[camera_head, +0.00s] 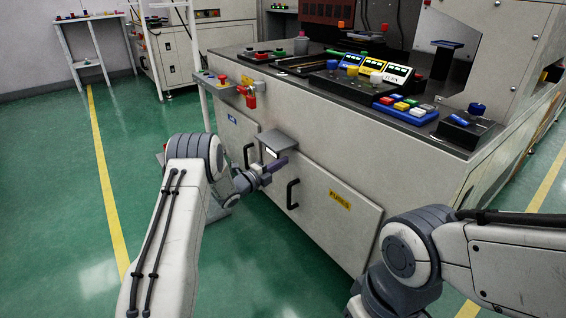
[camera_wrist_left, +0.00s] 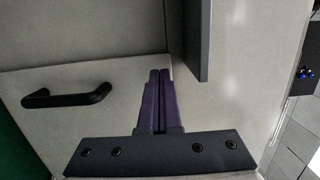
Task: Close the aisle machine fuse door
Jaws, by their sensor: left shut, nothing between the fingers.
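The fuse door (camera_head: 335,221) is a pale panel low on the machine's front, with a yellow FUSES label (camera_head: 340,200) and a black handle (camera_head: 292,194). I cannot tell whether it sits fully flush. My left gripper (camera_head: 280,163) is shut and empty near the door's upper left corner, above the handle. In the left wrist view the shut purple fingers (camera_wrist_left: 158,90) overlap the pale door (camera_wrist_left: 105,105), with the black handle (camera_wrist_left: 67,97) to their left. I cannot tell whether they touch it. My right gripper is not in view; only its arm shows.
A grey ledge (camera_head: 278,140) juts out just above the left gripper; it also shows in the left wrist view (camera_wrist_left: 196,40). A second door with a black handle (camera_head: 247,155) is to the left. A red emergency knob (camera_head: 251,101) sticks out higher up. Green floor (camera_head: 270,260) is clear in front.

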